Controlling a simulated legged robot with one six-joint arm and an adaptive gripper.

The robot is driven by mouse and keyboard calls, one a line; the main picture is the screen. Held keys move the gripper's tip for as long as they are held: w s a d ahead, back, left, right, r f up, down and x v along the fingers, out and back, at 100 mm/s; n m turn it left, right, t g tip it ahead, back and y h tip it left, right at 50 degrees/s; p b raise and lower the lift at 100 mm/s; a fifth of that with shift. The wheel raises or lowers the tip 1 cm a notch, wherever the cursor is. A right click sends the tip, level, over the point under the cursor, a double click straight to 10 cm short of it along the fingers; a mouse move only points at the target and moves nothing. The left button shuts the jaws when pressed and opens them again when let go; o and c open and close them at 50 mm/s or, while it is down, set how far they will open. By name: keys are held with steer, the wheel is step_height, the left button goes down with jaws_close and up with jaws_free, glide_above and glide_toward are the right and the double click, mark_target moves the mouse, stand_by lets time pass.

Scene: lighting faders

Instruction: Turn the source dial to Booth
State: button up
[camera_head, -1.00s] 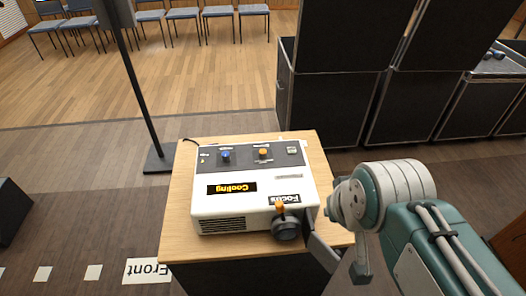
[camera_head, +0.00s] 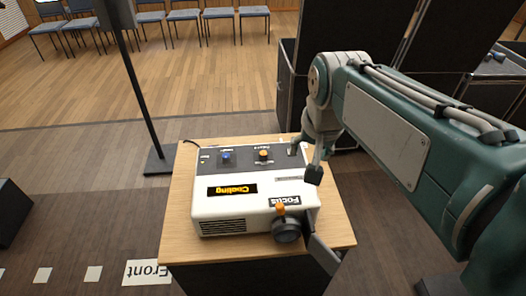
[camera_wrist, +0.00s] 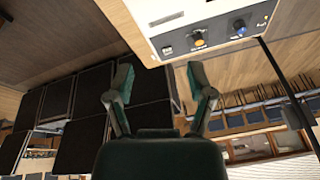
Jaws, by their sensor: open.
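A white projector (camera_head: 235,205) sits upside down to my view on a wooden-topped stand, its dark rear panel facing away. A blue dial (camera_head: 226,156) and an orange dial (camera_head: 263,154) stand on that panel; they also show in the wrist view, blue (camera_wrist: 239,25) and orange (camera_wrist: 198,39). Their small labels are too small to read, so I cannot tell which is the source dial. My gripper (camera_head: 304,162) is open and empty over the projector's right rear corner, right of the orange dial. In the wrist view its open fingers (camera_wrist: 161,78) are apart from both dials.
The front has a Focus label, a dark lens (camera_head: 287,230) with an orange tab, and a dark flap beside it. The wooden stand top (camera_head: 180,235) leaves a narrow rim. A black pole (camera_head: 140,95) stands behind left. Large black cases (camera_head: 335,40) stand behind right.

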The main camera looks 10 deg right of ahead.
steer(key=w+a+f+m+g, duration=0.2)
steer(key=w+a+m, duration=0.1)
steer(key=w, duration=0.9)
steer(key=m+g, duration=0.2)
steer(key=m, duration=0.1)
glide_above(263, 152)
step_height(263, 152, down, 6)
steer(key=f, duration=0.1)
step_height(263, 152, down, 10)
steer(key=shift+s+f, duration=0.1)
steer(key=shift+f, duration=0.05)
jaws_close()
